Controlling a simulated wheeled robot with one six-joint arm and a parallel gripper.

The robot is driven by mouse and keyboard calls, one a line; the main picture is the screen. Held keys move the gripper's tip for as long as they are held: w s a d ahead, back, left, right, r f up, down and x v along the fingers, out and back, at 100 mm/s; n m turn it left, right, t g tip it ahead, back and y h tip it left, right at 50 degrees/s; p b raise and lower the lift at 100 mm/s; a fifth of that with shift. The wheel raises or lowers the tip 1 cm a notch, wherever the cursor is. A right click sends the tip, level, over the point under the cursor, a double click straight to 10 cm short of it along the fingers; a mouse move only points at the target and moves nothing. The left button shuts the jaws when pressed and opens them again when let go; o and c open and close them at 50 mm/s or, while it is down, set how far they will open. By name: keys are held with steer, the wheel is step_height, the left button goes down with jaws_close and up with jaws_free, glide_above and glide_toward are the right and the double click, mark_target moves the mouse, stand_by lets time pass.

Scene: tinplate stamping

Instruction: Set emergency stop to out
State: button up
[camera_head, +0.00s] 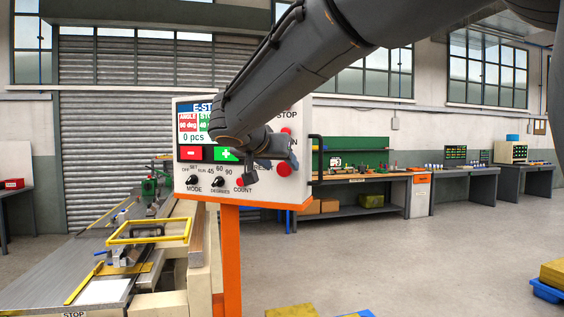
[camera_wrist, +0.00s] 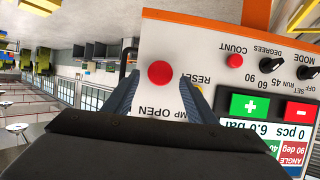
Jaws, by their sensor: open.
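A white control panel (camera_head: 185,187) on an orange post carries a large round red button, likely the emergency stop, at its lower right. In the wrist view, upside down, this red button (camera_wrist: 160,73) shows between the two fingers of my gripper (camera_wrist: 160,88). My gripper is open and empty, close to the panel; contact cannot be told. In the head view my gripper (camera_head: 266,160) hides part of the panel, just left of the red button (camera_head: 284,169). Whether it is in or out is unclear.
Another red control (camera_head: 286,131) sits higher, under "STOP". A dark handle (camera_head: 317,155) juts from the panel's right edge. A machine table (camera_head: 100,262) stands left; floor right is mostly free.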

steer(key=shift+x, duration=1.1)
jaws_close()
steer(key=shift+f, duration=0.1)
steer(key=shift+b, duration=0.4)
steer(key=shift+s+a+f+b, duration=0.15)
steer(key=shift+s+b, duration=0.15)
steer(key=shift+b, duration=0.85)
steer(key=shift+s, duration=0.1)
